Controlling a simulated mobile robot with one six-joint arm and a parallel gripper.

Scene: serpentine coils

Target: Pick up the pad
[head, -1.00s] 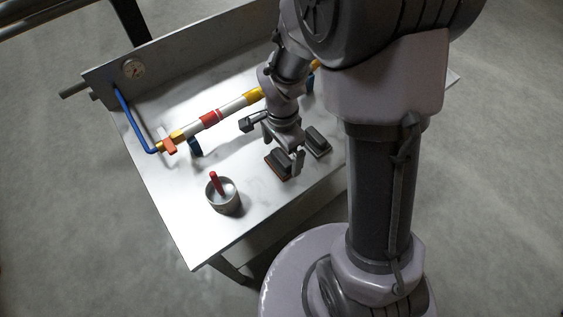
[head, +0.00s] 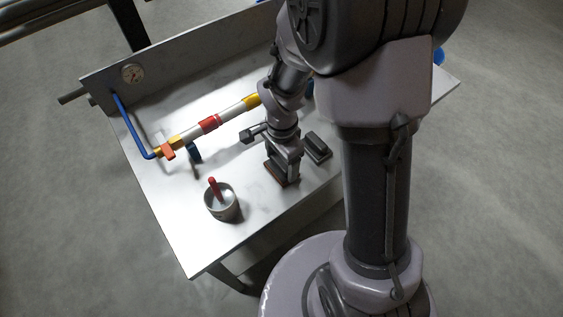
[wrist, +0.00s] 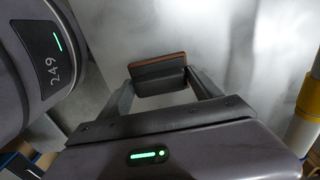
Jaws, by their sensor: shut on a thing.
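The pad (head: 281,180) is a dark block with a reddish-brown underside layer, near the front edge of the metal table in the head view. My gripper (head: 284,166) reaches down over it and is shut on it. In the wrist view the pad (wrist: 160,76) sits between the two fingertips, its brown side facing away from the gripper. My gripper and wrist cover part of the pad in the head view. I cannot tell whether it still touches the table.
A second dark block (head: 317,147) lies just right of my gripper. A metal cup (head: 223,205) with a red-handled tool stands to the left. A striped pipe (head: 210,124) with an orange valve handle runs behind. The front left of the table (head: 180,226) is bare.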

